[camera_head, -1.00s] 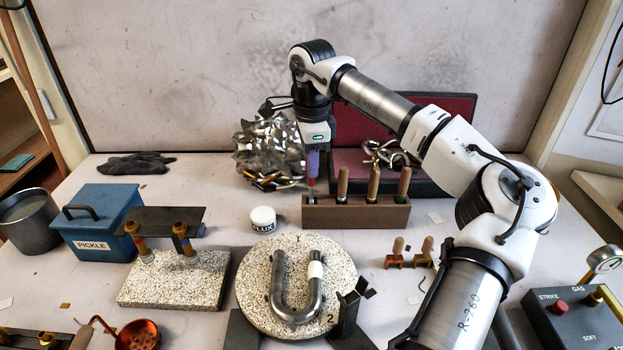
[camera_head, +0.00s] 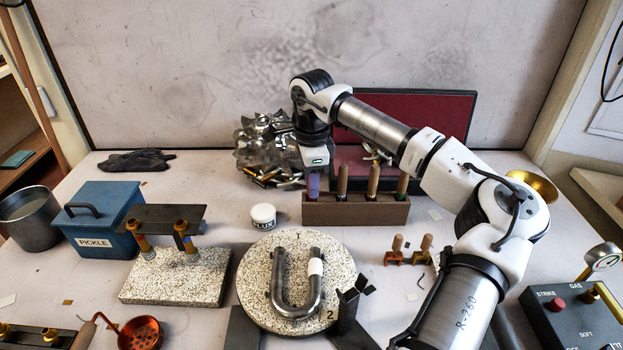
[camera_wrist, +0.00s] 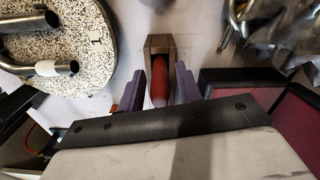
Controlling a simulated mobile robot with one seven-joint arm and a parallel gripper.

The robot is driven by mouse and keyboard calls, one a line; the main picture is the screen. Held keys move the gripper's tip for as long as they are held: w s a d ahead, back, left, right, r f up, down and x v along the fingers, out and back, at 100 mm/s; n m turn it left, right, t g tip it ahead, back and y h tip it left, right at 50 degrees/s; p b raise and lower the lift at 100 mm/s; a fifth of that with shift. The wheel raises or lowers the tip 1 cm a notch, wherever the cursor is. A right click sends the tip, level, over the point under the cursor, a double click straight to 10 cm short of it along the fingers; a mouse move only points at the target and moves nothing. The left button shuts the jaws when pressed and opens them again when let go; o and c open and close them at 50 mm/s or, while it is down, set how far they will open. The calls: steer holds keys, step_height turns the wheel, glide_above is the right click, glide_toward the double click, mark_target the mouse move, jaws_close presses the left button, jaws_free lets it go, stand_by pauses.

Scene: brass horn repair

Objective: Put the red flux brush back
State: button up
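The red flux brush (camera_wrist: 159,88) shows its red handle in the wrist view, pointing up at the camera from the end of the wooden rack (camera_wrist: 160,44). In the head view the brush is hidden behind my gripper (camera_head: 313,187), which is low over the left end of the rack (camera_head: 358,212). In the wrist view the purple fingers of my gripper (camera_wrist: 160,82) stand on either side of the handle, with narrow gaps that look open. The brush's lower end is hidden, so how deep it sits cannot be seen.
Several wooden-handled tools (camera_head: 373,180) stand in the rack just right of my gripper. A flux jar (camera_head: 263,216) is at its left front. Metal scraps (camera_head: 262,150) lie behind left, and a red-lined case (camera_head: 440,125) stands behind. A round speckled board (camera_head: 258,262) holds a bent tube.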

step_height(320, 180, up, 12)
steer(key=shift+r+b, duration=0.2)
steer(key=shift+b, duration=0.5)
